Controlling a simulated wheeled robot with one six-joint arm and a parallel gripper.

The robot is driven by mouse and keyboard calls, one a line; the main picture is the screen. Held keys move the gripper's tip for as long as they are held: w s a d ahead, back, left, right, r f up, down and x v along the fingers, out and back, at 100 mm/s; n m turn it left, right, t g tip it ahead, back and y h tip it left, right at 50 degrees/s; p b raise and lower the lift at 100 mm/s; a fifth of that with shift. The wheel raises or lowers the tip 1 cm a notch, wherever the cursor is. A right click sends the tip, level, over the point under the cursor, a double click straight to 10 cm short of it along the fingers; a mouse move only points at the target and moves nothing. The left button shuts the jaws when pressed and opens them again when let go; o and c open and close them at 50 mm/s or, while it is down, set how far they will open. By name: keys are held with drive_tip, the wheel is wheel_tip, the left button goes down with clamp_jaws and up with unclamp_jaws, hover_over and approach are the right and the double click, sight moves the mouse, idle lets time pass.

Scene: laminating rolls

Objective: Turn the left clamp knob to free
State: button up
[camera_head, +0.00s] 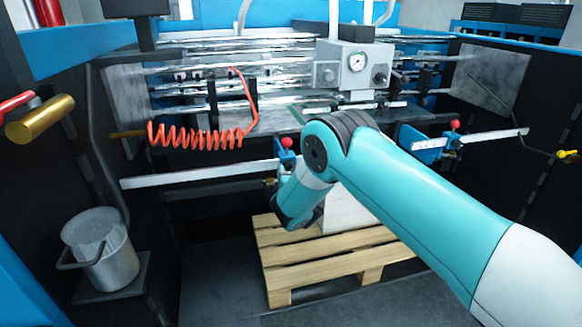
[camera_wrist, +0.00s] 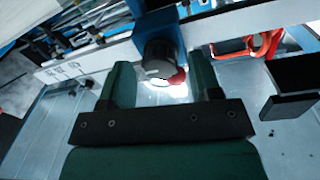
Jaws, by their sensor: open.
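The left clamp is a blue block with a red ball (camera_head: 287,143) on top, on the white rail in the head view; my arm covers part of it. In the wrist view its blue body (camera_wrist: 158,22) carries a dark round knob (camera_wrist: 160,50). My gripper (camera_wrist: 162,64) is open, with one green finger on each side of the knob and visible gaps to it. A bit of red shows just below the knob. I cannot tell the knob's turn position. In the head view the gripper is largely hidden by my arm.
The white rail (camera_head: 200,176) runs across the front. A second clamp (camera_head: 430,143) with a red ball sits at right. An orange coiled hose (camera_head: 195,137) hangs at left. A wooden pallet (camera_head: 285,262) lies below. A metal bucket (camera_head: 105,258) stands at lower left.

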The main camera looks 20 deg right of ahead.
drive_tip(key=shift+w, duration=0.1)
drive_tip(key=c, duration=0.9)
drive_tip(key=shift+c, duration=0.2)
drive_tip(key=shift+f+n+b, duration=0.15)
drive_tip(key=shift+n+b, duration=0.15)
drive_tip(key=shift+b, duration=0.1)
drive_tip(key=n+b, duration=0.4)
drive_tip(key=n, duration=0.5)
drive_tip(key=n+y+b, duration=0.1)
drive_tip(key=n+b, duration=0.3)
drive_tip(key=n, duration=0.5)
drive_tip(key=shift+d+t+b, duration=0.1)
drive_tip(key=shift+t+b, duration=0.2)
